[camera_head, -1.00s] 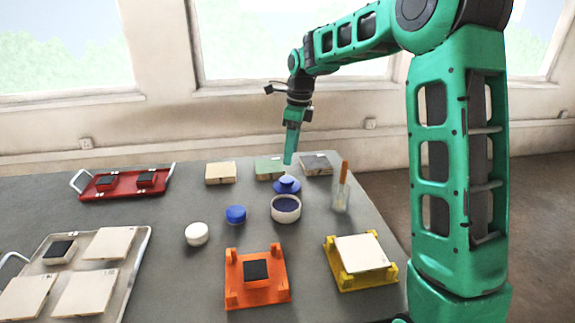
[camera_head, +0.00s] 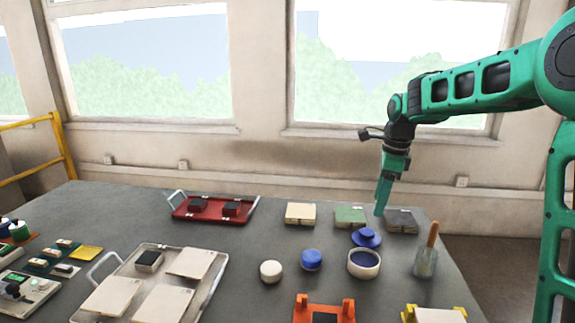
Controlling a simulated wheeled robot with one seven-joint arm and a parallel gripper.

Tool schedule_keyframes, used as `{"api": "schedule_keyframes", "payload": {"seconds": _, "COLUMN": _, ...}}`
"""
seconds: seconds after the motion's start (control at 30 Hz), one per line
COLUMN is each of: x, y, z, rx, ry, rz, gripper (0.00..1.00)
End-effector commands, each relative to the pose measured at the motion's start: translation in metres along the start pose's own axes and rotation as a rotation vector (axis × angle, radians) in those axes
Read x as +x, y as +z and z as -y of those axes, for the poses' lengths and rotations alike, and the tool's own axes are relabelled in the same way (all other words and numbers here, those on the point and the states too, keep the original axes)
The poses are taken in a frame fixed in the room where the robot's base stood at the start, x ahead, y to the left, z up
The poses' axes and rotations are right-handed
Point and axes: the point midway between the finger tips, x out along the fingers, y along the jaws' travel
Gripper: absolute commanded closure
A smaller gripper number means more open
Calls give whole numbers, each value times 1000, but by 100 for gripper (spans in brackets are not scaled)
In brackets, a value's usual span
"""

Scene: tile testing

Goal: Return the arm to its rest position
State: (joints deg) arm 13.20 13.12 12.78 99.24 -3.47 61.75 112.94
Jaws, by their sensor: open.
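My gripper (camera_head: 380,208) hangs at the end of my green arm, pointing down over the back right of the grey table (camera_head: 250,270). Its tips show just in front of the gap between a green tile stack (camera_head: 350,216) and a dark grey tile stack (camera_head: 401,221). Nothing shows between the fingers. How high the tips are above the table is hard to tell. The arm is bent, with its forearm reaching left from the upper right.
A blue lid (camera_head: 366,237), a bowl of blue glaze (camera_head: 364,264) and a glass jar with a brush (camera_head: 426,262) stand near the gripper. A red tray (camera_head: 213,216) and a pale tray with tiles (camera_head: 208,292) lie left. Orange (camera_head: 324,307) and yellow holders are at the front.

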Motion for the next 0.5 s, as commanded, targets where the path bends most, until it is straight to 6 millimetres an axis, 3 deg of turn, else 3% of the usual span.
{"api": "schedule_keyframes", "payload": {"seconds": 0.5, "x": -7, "y": -39, "z": -117, "rx": -1034, "ry": -151, "rz": -96, "gripper": 45}}
